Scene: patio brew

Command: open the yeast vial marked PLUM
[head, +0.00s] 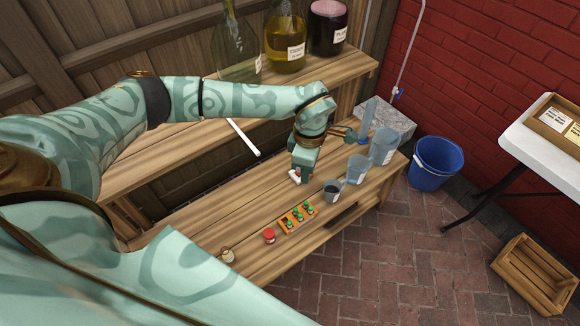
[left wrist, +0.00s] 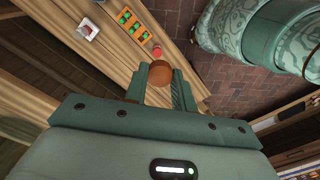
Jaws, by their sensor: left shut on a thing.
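My left gripper (head: 303,178) is over the bench in the head view; its fingers are mostly hidden there. In the left wrist view my left gripper (left wrist: 160,84) is shut on a round brown thing (left wrist: 160,71), which I cannot identify. An orange rack (head: 286,228) holds several small green-capped vials (head: 298,212) on the bench; the rack also shows in the left wrist view (left wrist: 145,38). I cannot read PLUM on any vial. A red-topped jar (head: 269,236) stands left of the rack. My right gripper is out of view.
A white piece with red (head: 294,174) lies behind the rack. A dark cup (head: 332,190) and clear measuring vessels (head: 357,170) stand to the right. A small pale jar (head: 227,255) stands at the left. Large bottles (head: 285,40) stand on the shelf behind.

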